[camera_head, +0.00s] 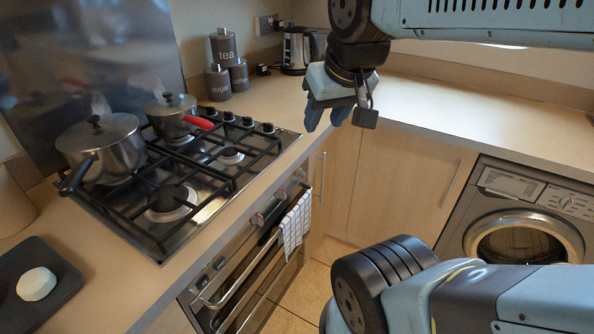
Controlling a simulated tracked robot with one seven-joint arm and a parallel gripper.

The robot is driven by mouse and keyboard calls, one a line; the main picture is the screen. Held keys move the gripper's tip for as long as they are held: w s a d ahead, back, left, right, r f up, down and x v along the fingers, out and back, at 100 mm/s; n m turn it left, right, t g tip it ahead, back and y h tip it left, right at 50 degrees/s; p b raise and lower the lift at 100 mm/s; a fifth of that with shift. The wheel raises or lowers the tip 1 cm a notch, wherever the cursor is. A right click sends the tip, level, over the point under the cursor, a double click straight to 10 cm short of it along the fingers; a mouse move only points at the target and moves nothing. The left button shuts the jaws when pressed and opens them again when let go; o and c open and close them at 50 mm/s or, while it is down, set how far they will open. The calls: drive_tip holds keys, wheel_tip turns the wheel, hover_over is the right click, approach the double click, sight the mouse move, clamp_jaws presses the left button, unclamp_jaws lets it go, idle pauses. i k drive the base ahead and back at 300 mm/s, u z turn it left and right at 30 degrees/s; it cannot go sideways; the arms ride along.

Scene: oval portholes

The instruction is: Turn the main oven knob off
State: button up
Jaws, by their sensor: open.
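The oven (250,270) is built into the counter front at the lower middle, below the gas hob. Its control panel runs along the top of the oven front, seen at a steep angle. Small knobs show on it, including one (258,219) near the panel's middle and one (218,262) toward its near end. Which is the main oven knob, and how it is turned, is too small to tell. My gripper (338,116) is open and empty, pointing down at the upper middle. It is apart from the panel, above and to its right in the picture.
A checked towel (294,226) hangs over the oven handle. The hob (190,180) holds a large pot (102,145) and a red-handled pan (172,115). Canisters (224,65) and a kettle (297,50) stand behind. A washing machine (520,215) is at right.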

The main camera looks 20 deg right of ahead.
sight(299, 172)
drive_tip(key=u, duration=0.05)
drive_tip(key=k, duration=1.7)
drive_tip(key=u, duration=0.5)
drive_tip(key=i, duration=1.5)
